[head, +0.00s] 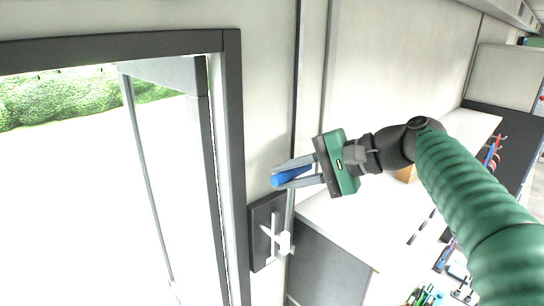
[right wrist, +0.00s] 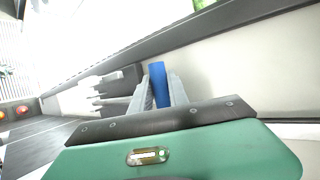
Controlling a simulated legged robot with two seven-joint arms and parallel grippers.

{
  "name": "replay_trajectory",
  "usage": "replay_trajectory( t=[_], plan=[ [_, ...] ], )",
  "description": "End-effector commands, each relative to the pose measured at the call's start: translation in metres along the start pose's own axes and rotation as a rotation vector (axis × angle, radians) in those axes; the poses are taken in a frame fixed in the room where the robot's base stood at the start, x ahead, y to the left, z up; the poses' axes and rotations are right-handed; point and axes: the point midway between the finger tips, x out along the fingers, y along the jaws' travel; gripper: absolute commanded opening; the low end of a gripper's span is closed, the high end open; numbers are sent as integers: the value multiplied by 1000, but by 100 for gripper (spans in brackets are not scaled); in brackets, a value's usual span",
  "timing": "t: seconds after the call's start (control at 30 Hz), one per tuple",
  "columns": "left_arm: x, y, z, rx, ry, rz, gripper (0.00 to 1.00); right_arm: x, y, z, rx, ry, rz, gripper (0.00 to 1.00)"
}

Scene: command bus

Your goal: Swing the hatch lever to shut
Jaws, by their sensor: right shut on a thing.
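The hatch lever has a blue grip (head: 287,178), which lies between the fingers of my right gripper (head: 278,177). The gripper is shut on it, and the fingers lie along both sides of the grip. In the right wrist view the blue grip (right wrist: 158,84) also shows between the two grey fingers. Just below, a dark mounting plate (head: 257,216) with pale metal latch parts (head: 274,234) is fixed to the wall beside the dark door frame (head: 235,150). How the grip joins the plate is partly hidden by the gripper. My left gripper is not in view.
A bright opening with greenery (head: 60,100) outside fills the left. A white counter (head: 335,215) over a grey cabinet (head: 325,262) stands right of the latch, under my right arm. Coloured tools hang at the far right.

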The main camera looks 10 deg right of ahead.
Motion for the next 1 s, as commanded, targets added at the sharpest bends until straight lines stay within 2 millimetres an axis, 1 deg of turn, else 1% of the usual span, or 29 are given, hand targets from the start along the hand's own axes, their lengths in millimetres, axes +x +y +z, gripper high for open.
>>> replay_trajectory(
  t=[0.03,0.13,0.6,0.63,0.77,0.8,1.0],
  plan=[
    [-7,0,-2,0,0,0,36,-4,-2,-5,7,19,12,0],
    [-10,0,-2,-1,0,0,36,-2,-1,-4,14,21,30,0],
    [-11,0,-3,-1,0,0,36,1,1,-6,18,21,42,0],
    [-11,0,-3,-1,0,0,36,1,1,-6,18,21,42,23],
    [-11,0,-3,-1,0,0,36,2,1,-6,19,21,43,40],
    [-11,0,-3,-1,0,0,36,2,1,-6,19,20,43,43],
    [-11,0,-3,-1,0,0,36,2,1,-6,19,20,44,43]
  ],
)
